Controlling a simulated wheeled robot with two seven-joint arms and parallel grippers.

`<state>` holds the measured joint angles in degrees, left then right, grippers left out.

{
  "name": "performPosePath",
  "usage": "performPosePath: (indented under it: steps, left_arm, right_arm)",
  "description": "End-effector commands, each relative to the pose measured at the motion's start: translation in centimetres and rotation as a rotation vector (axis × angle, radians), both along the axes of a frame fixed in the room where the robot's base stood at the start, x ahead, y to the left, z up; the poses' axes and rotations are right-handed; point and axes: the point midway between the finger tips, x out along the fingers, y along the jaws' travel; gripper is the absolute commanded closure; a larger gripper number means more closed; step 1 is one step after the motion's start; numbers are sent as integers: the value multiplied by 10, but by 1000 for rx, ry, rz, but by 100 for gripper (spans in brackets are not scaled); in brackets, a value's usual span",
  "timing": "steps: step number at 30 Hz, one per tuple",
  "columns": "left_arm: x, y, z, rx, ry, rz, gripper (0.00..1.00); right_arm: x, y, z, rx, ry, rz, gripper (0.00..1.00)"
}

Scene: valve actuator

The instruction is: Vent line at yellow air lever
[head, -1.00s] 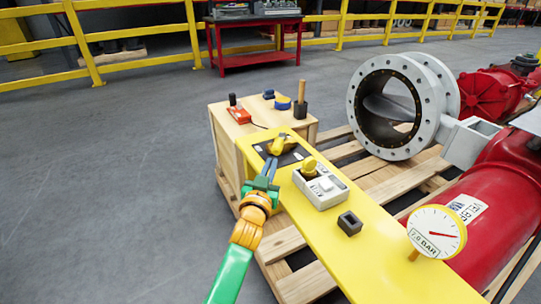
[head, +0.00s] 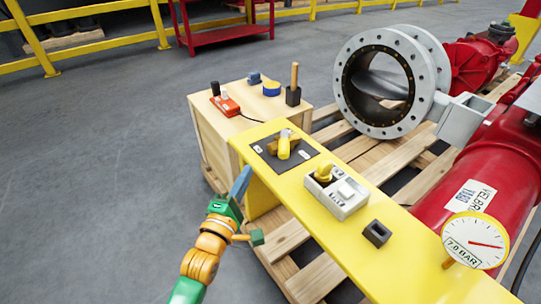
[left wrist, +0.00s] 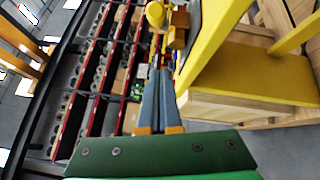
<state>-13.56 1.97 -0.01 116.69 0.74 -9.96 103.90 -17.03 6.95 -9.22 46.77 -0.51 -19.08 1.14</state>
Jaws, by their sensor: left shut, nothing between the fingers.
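The yellow air lever (head: 284,147) sits on a brass-coloured valve body on a dark plate (head: 266,158), at the far end of the yellow bench. In the head view its handle points toward the near side. My left gripper (head: 243,178) is shut and empty, beside the bench's left edge, apart from the lever. In the left wrist view the shut fingers (left wrist: 160,75) point toward a yellow knob-like part (left wrist: 156,14) and brass at the top edge, probably the lever. The round gauge (head: 475,241) is marked 7.0 BAR; its red needle points right. My right gripper is out of view.
A grey switch box with a yellow knob (head: 336,190) and a black square block (head: 377,234) stand on the yellow bench (head: 400,265). A wooden box (head: 215,137) with small tools is behind. A grey flanged valve (head: 381,84) and red actuator (head: 485,180) are right. Floor left is clear.

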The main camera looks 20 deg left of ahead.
Motion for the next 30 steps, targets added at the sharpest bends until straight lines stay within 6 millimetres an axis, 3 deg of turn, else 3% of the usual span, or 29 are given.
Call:
performPosePath:
  steps: [8,16,30]
  left_arm:
    - [61,-1,2,5,-3,1,100]
    - [67,-35,10,2,1,0,100]
    - [68,-39,12,4,1,1,100]
  right_arm:
    - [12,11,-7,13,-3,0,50]
    - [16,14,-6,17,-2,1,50]
    - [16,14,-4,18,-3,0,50]
